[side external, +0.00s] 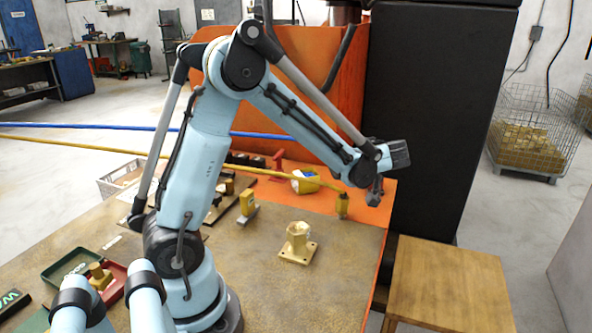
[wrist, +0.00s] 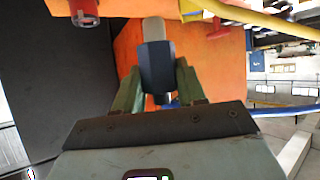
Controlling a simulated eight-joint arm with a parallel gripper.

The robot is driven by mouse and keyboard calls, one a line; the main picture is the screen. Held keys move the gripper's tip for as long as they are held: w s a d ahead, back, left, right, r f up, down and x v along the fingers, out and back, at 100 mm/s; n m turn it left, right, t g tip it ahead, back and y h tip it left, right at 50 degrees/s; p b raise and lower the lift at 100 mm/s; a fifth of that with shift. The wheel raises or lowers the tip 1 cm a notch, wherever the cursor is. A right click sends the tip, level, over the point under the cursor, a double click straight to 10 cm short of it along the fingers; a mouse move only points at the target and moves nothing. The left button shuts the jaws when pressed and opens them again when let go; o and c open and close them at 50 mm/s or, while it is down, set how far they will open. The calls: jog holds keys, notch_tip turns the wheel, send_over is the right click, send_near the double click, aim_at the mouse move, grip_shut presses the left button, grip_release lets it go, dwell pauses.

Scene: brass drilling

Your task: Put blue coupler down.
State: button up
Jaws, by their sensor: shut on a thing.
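My gripper (side external: 377,179) is raised above the orange machine bed at the right end of the table. In the wrist view, my gripper (wrist: 157,78) has its green fingers closed on either side of the dark blue coupler (wrist: 156,68), with a pale grey cylindrical part beyond it. In the side view the coupler (side external: 374,194) is small and partly hidden, hanging below the gripper, apart from the bed. A blue hose (side external: 110,127) runs across behind the arm; part of it (wrist: 262,112) shows in the wrist view. Its join to the coupler is hidden.
A yellow coupler (side external: 342,206) on a yellow hose stands just left of the gripper. A brass flanged part (side external: 298,245) stands on the table. A red fixture (side external: 277,165) and a yellow-and-white item (side external: 305,181) are farther back. The black machine column (side external: 430,100) is close behind. The front-right table is clear.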

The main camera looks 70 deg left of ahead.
jog(key=s+a+f+n+g+h, duration=0.1)
jog(key=s+a+n+g, duration=0.35)
jog(key=s, duration=0.25)
jog(key=s+a+f+n+g+h, duration=0.1)
jog(key=s+a+n+g, duration=0.3)
jog(key=s+n+g, duration=0.15)
jog(key=shift+t, duration=0.4)
jog(key=shift+s+d+f, duration=0.1)
jog(key=shift+s+f, duration=0.1)
jog(key=shift+f, duration=1.1)
jog(key=shift+s+d+f, duration=0.1)
jog(key=shift+s+f, duration=0.1)
jog(key=shift+f, duration=1.15)
jog(key=shift+s+d+f, duration=0.1)
jog(key=shift+s+f, duration=0.1)
jog(key=shift+f, duration=1.1)
jog(key=shift+f, duration=0.15)
jog(key=o, duration=1.2)
